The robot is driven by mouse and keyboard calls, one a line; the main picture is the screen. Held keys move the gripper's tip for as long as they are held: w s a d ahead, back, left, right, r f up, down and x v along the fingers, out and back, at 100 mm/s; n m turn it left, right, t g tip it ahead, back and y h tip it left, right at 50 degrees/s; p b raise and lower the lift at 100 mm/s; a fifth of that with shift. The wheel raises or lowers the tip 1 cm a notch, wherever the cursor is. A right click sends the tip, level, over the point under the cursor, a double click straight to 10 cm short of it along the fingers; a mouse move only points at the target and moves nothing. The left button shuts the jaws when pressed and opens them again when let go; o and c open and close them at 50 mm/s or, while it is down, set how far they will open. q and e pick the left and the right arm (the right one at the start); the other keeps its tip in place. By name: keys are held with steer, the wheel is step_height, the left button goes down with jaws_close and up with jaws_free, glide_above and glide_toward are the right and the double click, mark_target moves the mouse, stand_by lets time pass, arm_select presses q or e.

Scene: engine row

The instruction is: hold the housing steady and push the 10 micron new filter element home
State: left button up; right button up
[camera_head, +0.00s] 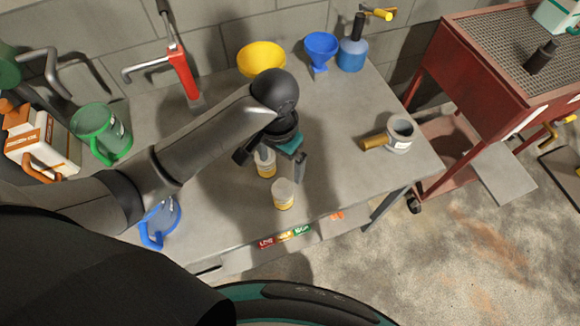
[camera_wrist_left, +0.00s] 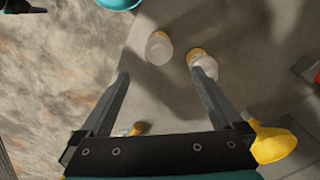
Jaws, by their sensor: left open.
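Two small white containers with yellow bands stand on the grey bench; the nearer one (camera_head: 283,195) is clear and the farther one (camera_head: 265,163) is partly behind my left gripper. Which is the 10 micron element I cannot tell. A grey-white cup-shaped part (camera_head: 400,133), possibly the housing, has a brown cylinder at its left side, farther right on the bench. My left gripper (camera_head: 271,168) is open and empty above the two containers. A dark shape at that view's top-left corner may be my right gripper.
A yellow funnel (camera_head: 261,58), blue funnel (camera_head: 321,48) and blue bottle (camera_head: 352,52) stand at the back. Left are a red tool (camera_head: 183,76), green jug (camera_head: 101,132) and blue jug (camera_head: 160,220). A red cart (camera_head: 480,60) stands right. The bench's right-middle is mostly clear.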

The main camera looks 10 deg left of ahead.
mark_target(281, 184)
arm_select(q)
steer(key=f, duration=0.6)
steer(key=shift+s+f+b, duration=0.2)
steer(key=shift+s+b, duration=0.2)
steer(key=shift+w+f, duration=0.1)
steer(key=shift+f, duration=1.85)
step_height(281, 184, down, 3)
steer(key=shift+w+d+f+b, duration=0.1)
steer(key=shift+b, duration=0.35)
steer(key=shift+f, duration=0.7)
arm_select(e)
steer(key=s+f, duration=0.2)
steer(key=s, duration=0.1)
steer(key=shift+a, duration=0.1)
arm_select(q)
steer(key=shift+r, duration=0.1)
steer(key=c, duration=1.6)
